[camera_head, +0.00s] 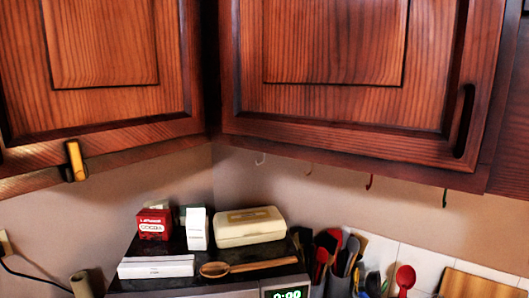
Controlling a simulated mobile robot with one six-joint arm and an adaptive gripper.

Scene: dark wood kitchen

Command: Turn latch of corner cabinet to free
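The latch (76,160) is a small yellow-brown bar on a dark mount. It sits at the lower edge of the left cabinet door (100,45), near the rail below it. The bar stands nearly upright, leaning slightly, and overlaps the door's bottom edge. This door meets the right cabinet door (335,45) at the corner of the room. Both doors look shut. My gripper is not in view, and nothing touches the latch.
Below stands a dark-topped appliance (150,285) bearing a red box (154,224), a white carton (197,229), a cream case (250,226) and a wooden spoon (248,267). Utensils (328,255) stand to its right. Hooks (369,181) hang under the right cabinet. Space before the latch looks clear.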

